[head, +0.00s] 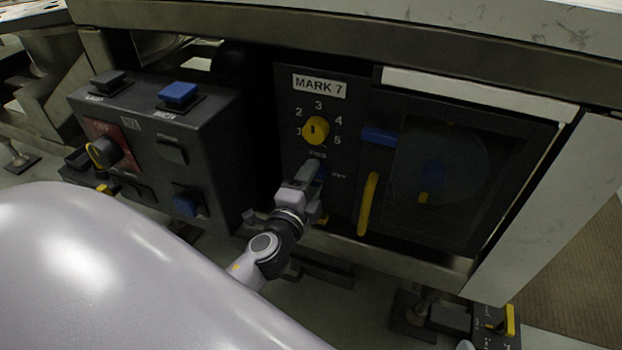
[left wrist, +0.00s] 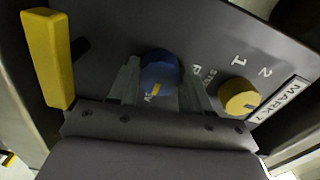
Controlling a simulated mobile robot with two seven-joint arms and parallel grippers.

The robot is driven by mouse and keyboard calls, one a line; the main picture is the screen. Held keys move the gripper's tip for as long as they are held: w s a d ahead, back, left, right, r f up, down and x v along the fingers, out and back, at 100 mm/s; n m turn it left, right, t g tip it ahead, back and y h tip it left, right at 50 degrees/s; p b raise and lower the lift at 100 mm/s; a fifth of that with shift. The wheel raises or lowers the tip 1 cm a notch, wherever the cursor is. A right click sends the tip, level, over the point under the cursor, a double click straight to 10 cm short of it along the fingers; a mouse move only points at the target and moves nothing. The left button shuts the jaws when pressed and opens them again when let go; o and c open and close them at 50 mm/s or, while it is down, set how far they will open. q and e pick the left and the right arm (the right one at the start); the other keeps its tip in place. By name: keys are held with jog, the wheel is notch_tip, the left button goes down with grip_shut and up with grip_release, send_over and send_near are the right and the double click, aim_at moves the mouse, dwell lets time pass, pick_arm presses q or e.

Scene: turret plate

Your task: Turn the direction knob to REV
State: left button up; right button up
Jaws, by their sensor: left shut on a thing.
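The blue direction knob (left wrist: 160,72) sits on the dark MARK 7 panel, below the yellow numbered knob (head: 316,130). In the left wrist view its yellow pointer mark faces the bottom of the picture, by a partly hidden label. My left gripper (head: 308,178) reaches up to the panel and covers most of the knob in the head view. In the left wrist view its two fingers (left wrist: 160,85) stand on either side of the knob, shut on it.
A yellow door handle (head: 367,204) and a blue latch (head: 379,136) are just right of the knob, beside a dark windowed door (head: 440,180). A control box (head: 160,150) with buttons and a knob juts out at left. A counter edge overhangs above.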

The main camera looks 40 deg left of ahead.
pick_arm(q)
jog(key=o, duration=1.1)
jog(key=shift+c, duration=0.2)
pick_arm(e)
jog(key=shift+r, duration=0.1)
pick_arm(q)
jog(key=shift+s, duration=0.1)
jog(key=v, duration=0.7)
jog(key=shift+b, duration=0.35)
pick_arm(e)
jog(key=shift+a+y, duration=0.3)
jog(key=shift+a, duration=0.1)
jog(key=shift+w, duration=0.15)
